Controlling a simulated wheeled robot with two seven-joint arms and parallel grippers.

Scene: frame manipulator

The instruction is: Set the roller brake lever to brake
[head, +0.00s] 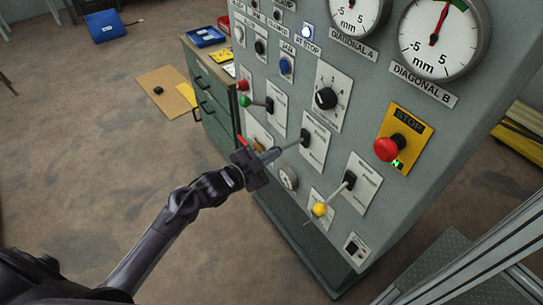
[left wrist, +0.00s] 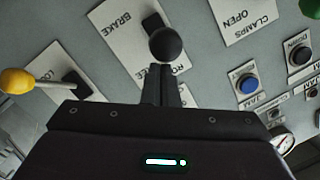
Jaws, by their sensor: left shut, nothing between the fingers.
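The roller brake lever (head: 292,145) juts from a white plate (head: 316,143) on the grey control panel. In the left wrist view its round black knob (left wrist: 166,44) sits just beyond my fingertips, in front of a plate reading BRAKE (left wrist: 125,25); the plate's other wording is partly hidden. My left gripper (head: 271,154) is at the lever's outer end in the head view. Its fingers, seen in the left wrist view (left wrist: 163,68), are shut with nothing between them. The tips overlap the knob's lower edge in view; I cannot tell whether they touch. My right gripper is not in view.
A yellow-knobbed lever (head: 320,209) is below right of the brake lever, and a green-knobbed lever (head: 246,101) is above left. A red stop button (head: 387,149), a black rotary knob (head: 325,98) and gauges are nearby. Open floor (head: 90,150) lies left of the panel.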

